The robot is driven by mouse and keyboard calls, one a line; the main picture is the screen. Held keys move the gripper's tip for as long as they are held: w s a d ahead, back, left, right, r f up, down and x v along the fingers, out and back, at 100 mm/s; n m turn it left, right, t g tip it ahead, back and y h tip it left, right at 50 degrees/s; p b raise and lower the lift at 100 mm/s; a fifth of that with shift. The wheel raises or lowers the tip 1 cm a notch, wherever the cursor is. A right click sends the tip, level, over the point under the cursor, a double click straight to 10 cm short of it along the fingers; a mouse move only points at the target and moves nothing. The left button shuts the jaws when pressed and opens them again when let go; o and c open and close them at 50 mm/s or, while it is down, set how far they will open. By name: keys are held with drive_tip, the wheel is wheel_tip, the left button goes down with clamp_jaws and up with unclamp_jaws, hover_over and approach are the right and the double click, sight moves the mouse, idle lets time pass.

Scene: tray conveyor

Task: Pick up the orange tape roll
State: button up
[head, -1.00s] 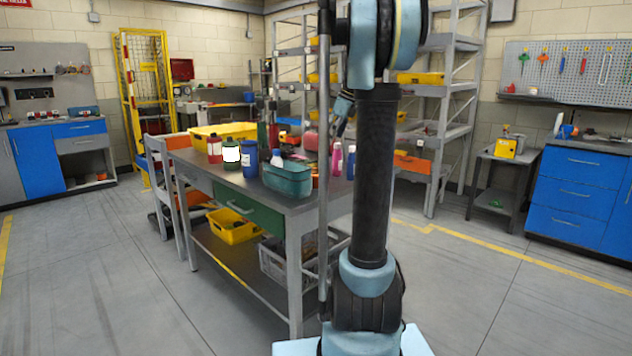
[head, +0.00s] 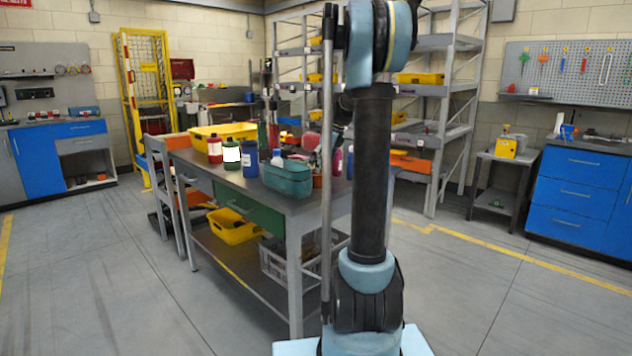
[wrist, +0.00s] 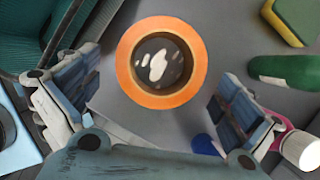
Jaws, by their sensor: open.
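The orange tape roll (wrist: 160,24) lies flat on the grey tabletop in the wrist view, with its round opening facing my camera. My gripper (wrist: 150,98) is open, with one finger to the left and one to the right, on either side of the roll's lower part in the picture. The roll shows whole between and beyond the fingers, and I see no contact. In the head view my arm hides much of the far side of the table, and I cannot pick out the roll there with certainty.
A teal bin (head: 287,180) stands on the workbench (head: 228,181); its ribbed wall fills the wrist view's upper left. A yellow-green sponge (wrist: 297,18), a green bottle (wrist: 285,70) and a pink bottle with a white cap (wrist: 303,150) lie right of the roll. A blue object (wrist: 204,144) is near the right finger.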

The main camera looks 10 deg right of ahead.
drive_tip(key=shift+w+x, duration=0.2)
drive_tip(key=shift+x, duration=2.4)
drive_tip(key=shift+d, duration=0.1)
drive_tip(key=shift+c, duration=0.6)
drive_tip(key=c, duration=1)
